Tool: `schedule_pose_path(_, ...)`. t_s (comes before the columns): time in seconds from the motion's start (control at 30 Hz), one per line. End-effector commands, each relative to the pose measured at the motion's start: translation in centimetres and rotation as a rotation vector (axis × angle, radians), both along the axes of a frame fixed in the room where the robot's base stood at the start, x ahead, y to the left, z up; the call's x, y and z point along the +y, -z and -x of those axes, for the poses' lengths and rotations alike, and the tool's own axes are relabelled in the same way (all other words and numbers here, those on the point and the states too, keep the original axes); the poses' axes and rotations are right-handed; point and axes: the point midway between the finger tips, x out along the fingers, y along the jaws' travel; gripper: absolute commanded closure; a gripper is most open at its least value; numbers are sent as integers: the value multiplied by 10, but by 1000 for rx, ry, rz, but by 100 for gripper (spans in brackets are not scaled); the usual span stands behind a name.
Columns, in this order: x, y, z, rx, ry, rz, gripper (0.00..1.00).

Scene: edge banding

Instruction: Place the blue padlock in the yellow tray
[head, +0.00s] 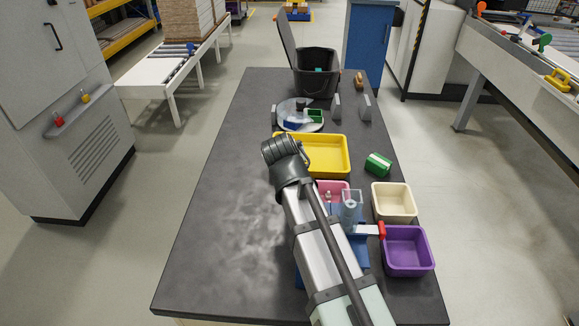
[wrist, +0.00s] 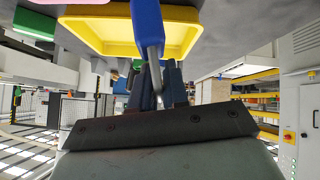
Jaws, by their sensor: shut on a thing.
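The yellow tray (head: 327,155) lies on the dark table, and the wrist view shows it at the top (wrist: 105,32). My gripper (wrist: 155,85) is shut on the blue padlock (wrist: 146,22). The fingers are at its grey shackle, and the blue body points towards the top of the wrist view, overlapping the tray there. In the head view my gripper's dark end is at the tray's left edge and covers part of it. The fingertips and padlock are hidden behind my arm in that view. The padlock's height above the tray is unclear.
A pink tray (head: 333,187), a cream tray (head: 394,203) and a purple tray (head: 407,252) stand nearer. A green box (head: 378,163) lies right of the yellow tray. A round grey plate (head: 290,122) and a black bin (head: 317,72) are farther back. The table's left side is clear.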

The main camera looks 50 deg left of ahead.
Motion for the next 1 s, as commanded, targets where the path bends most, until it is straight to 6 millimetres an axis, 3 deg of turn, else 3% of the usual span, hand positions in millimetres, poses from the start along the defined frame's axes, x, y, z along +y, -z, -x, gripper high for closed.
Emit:
schedule_pose_path(0.17, 16, -10, -16, 12, 35, -14, 100)
schedule_pose_path(0.6, 104, -16, -119, 95, 297, -140, 100)
schedule_pose_path(0.8, 123, -17, -147, 115, 370, -180, 100)
schedule_pose_path(1.0, 127, -8, -154, 121, 393, -191, 100)
